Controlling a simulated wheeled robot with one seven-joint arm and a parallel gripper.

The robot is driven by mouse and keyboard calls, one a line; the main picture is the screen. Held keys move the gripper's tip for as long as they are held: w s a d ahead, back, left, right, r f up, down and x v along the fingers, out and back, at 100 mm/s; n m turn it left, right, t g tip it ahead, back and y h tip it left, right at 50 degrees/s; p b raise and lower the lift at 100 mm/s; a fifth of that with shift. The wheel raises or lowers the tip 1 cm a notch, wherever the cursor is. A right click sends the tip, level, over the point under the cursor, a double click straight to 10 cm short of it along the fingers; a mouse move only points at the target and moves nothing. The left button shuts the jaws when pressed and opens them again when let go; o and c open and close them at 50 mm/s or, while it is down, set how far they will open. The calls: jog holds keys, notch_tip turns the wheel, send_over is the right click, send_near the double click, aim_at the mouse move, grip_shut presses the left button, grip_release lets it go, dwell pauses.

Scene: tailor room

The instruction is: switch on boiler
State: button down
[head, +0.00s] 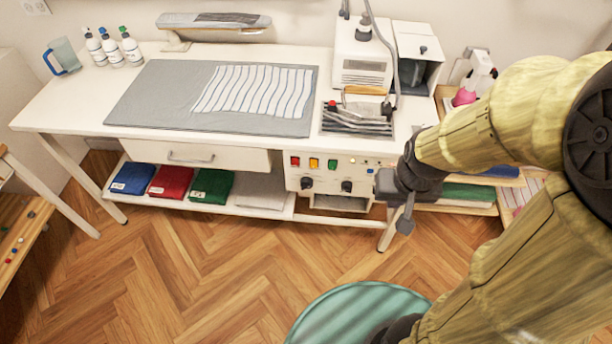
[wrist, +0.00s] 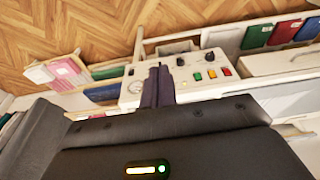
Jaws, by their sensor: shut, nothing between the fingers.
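The white control panel (head: 322,178) is set under the right part of the ironing table. It carries a red button (head: 295,161), a yellow button (head: 314,163), a green button (head: 332,164), two black knobs and small round lights or switches at its right end. In the wrist view the panel (wrist: 188,84) appears upside down. A white boiler unit (head: 362,58) stands on the table above. My gripper (head: 405,223) is shut and empty, at the panel's right end. In the wrist view its closed fingers (wrist: 158,72) cover part of the panel; contact cannot be told.
An iron (head: 360,108) rests on its pad above the panel. A shelf below holds folded cloths (head: 172,181). Shelving with a pink bottle (head: 466,92) stands to the right.

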dwell(0.3)
jog(key=w+f+n+t+y+b, duration=0.1)
jog(key=w+f+n+t+b, duration=0.6)
jog(key=w+f+n+b, duration=0.75)
jog(key=a+f+n+t+y+b, duration=0.1)
jog(key=a+f+n+y+b, duration=0.3)
jog(key=b, duration=0.7)
jog(key=w+a+f+n+t+y+b, duration=0.1)
jog(key=a+f+n+y+b, duration=0.4)
jog(key=b, duration=0.6)
notch_tip(320, 180, down, 3)
jog(key=shift+a+f+n+t+y, duration=0.2)
jog(key=shift+n+t+y, duration=0.2)
jog(key=shift+n+y, duration=0.6)
jog(key=shift+w, duration=0.1)
